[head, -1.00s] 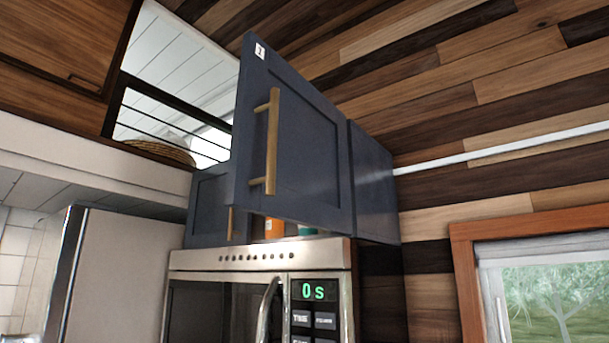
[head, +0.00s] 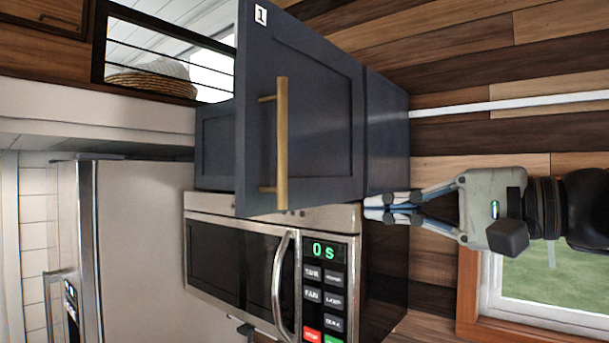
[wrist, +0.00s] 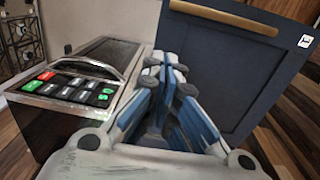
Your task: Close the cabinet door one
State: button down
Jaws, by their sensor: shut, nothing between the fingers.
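Cabinet door one (head: 315,120) is a dark blue panel with a "1" label at its top corner and a brass bar handle (head: 281,140). It stands swung open above the microwave, its face towards the head camera. It also shows in the wrist view (wrist: 225,70), with the handle (wrist: 222,17) along its top edge. My gripper (head: 368,207) points left, at the height of the door's lower edge and just right of the door in the head view. Its fingers are shut and empty. In the wrist view the fingers (wrist: 165,70) lie between door and microwave; I cannot tell whether they touch the door.
A steel microwave (head: 240,250) sits below the cabinet (head: 387,135). A second blue door (head: 217,145) is left of door one. A fridge (head: 140,240) stands left, a window (head: 550,280) lower right, a wooden wall behind.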

aim_at(299, 185)
jog(key=shift+n+y, duration=0.3)
jog(key=shift+y, duration=0.1)
jog(key=shift+s+a+r+p+x, duration=0.1)
jog(key=shift+r+p+x, duration=0.4)
jog(key=shift+x, duration=1.85)
jog(key=shift+s+a+r+p+x, duration=0.1)
jog(key=shift+r+p+x, duration=0.4)
jog(key=shift+x, duration=1.85)
jog(key=shift+s+a+r+p+x, duration=0.1)
jog(key=shift+r+p+x, duration=0.4)
jog(key=shift+x, duration=1.8)
jog(key=shift+d+f, duration=0.15)
jog(key=shift+f, duration=0.05)
